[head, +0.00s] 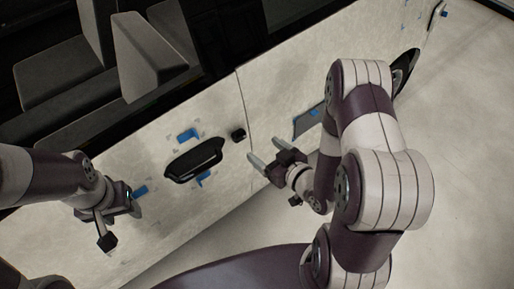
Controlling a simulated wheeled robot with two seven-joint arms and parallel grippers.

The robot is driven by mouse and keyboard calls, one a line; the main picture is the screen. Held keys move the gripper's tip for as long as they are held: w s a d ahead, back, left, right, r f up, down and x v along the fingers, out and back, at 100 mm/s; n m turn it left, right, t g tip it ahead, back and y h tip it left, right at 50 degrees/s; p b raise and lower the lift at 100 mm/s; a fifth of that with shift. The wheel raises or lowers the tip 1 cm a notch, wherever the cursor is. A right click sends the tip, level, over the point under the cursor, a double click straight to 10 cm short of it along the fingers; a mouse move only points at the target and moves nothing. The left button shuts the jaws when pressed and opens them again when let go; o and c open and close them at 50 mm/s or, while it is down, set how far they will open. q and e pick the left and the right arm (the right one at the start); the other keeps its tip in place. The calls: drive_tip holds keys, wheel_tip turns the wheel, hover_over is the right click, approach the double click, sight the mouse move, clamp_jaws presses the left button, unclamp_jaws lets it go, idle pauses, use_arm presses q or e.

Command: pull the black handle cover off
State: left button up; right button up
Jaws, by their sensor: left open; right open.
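A black door handle (194,160) sits on the pale door panel in the head view. A small separate black piece (238,134), which looks like the handle cover, is on the panel to the right of the handle, close to the door seam. My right gripper (269,153) is open and empty, its two pale fingers pointing toward this small piece from the lower right, with a gap between. My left gripper (118,214) is open at the lower left, away from both the handle and the small piece. Its fingertips are hard to make out.
Blue tape pieces (187,134) are stuck around the handle, with another (140,191) near my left gripper. The open window shows dark seats (150,55). My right arm covers part of the panel farther right. The pale floor (459,130) looks clear.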

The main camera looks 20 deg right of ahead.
sight(241, 135)
drive_tip(key=x, duration=0.3)
drive_tip(key=a+x, duration=0.1)
drive_tip(key=x, duration=0.2)
drive_tip(key=shift+a+r, duration=0.1)
drive_tip(key=shift+a, duration=0.05)
drive_tip(key=x, duration=0.4)
drive_tip(key=shift+w+d, duration=0.1)
drive_tip(key=shift+d, duration=0.2)
drive_tip(key=shift+w+a+f, duration=0.1)
drive_tip(key=shift+w+f, duration=0.1)
drive_tip(key=shift+w, duration=0.05)
use_arm(q)
drive_tip(key=shift+s+a+r, duration=0.2)
drive_tip(key=shift+a+r, duration=0.1)
drive_tip(key=shift+a, duration=0.1)
use_arm(e)
drive_tip(key=shift+a, duration=0.15)
drive_tip(key=c, duration=1.3)
use_arm(q)
drive_tip(key=shift+p, duration=0.3)
use_arm(e)
drive_tip(key=shift+s, duration=0.1)
use_arm(q)
drive_tip(key=shift+r, duration=0.15)
use_arm(e)
drive_tip(key=shift+s+d+r, duration=0.1)
drive_tip(key=shift+s+d, duration=0.15)
drive_tip(key=shift+s, duration=0.05)
